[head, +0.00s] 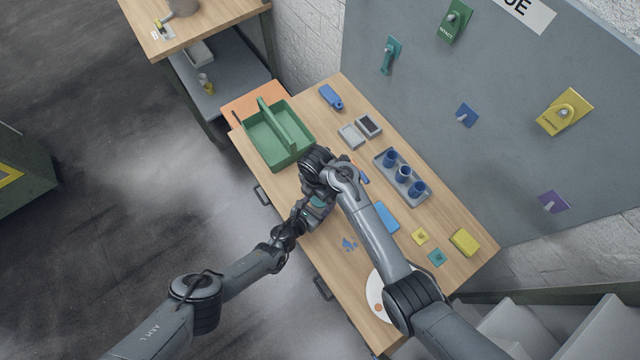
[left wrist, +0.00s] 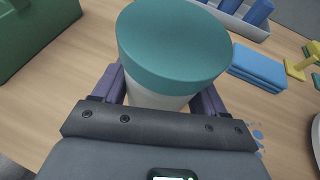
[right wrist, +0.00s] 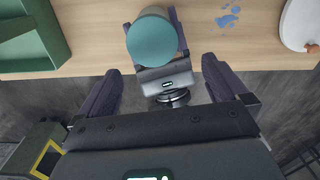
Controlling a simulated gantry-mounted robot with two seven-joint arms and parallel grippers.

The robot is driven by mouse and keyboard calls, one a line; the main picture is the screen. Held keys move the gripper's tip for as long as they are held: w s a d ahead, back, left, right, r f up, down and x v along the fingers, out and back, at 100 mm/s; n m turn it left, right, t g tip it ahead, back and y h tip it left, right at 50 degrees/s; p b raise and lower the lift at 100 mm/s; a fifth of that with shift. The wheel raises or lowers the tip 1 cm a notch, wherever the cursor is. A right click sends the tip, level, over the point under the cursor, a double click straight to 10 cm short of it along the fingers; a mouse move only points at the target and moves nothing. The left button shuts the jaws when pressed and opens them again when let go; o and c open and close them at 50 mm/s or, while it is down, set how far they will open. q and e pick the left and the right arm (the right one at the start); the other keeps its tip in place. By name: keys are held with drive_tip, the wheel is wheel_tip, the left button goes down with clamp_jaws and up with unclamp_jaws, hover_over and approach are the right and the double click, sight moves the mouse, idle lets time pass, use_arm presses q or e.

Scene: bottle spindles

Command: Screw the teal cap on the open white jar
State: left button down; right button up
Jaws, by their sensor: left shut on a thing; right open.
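The white jar (left wrist: 157,98) is upright between the fingers of my left gripper (left wrist: 160,88), which is shut on its body. The teal cap (left wrist: 172,48) sits on top of the jar and covers its mouth; I cannot tell how far it is threaded. The cap also shows in the right wrist view (right wrist: 152,42), with the left gripper's fingers around the jar below it. My right gripper (right wrist: 160,82) is open and empty, with the cap ahead of its fingers and apart from them. In the head view the cap (head: 318,201) is small and partly hidden by my arms.
A green caddy (head: 275,150) stands at the table's left end. A grey tray with blue cups (head: 403,174) stands toward the back.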

sight(320, 202)
drive_tip(key=shift+w+d+r+n, duration=0.15)
drive_tip(key=shift+r+n, duration=0.45)
drive_tip(key=shift+n, duration=0.5)
drive_tip(key=shift+w+d+r+n, duration=0.1)
drive_tip(key=shift+w+r+n, duration=0.05)
drive_tip(key=shift+r+n, duration=0.15)
drive_tip(key=shift+w+d+r+t, duration=0.1)
drive_tip(key=shift+w+r+t, duration=0.2)
drive_tip(key=shift+w+r, duration=0.1)
drive_tip(key=shift+f, duration=0.1)
drive_tip(key=shift+f, duration=3.95)
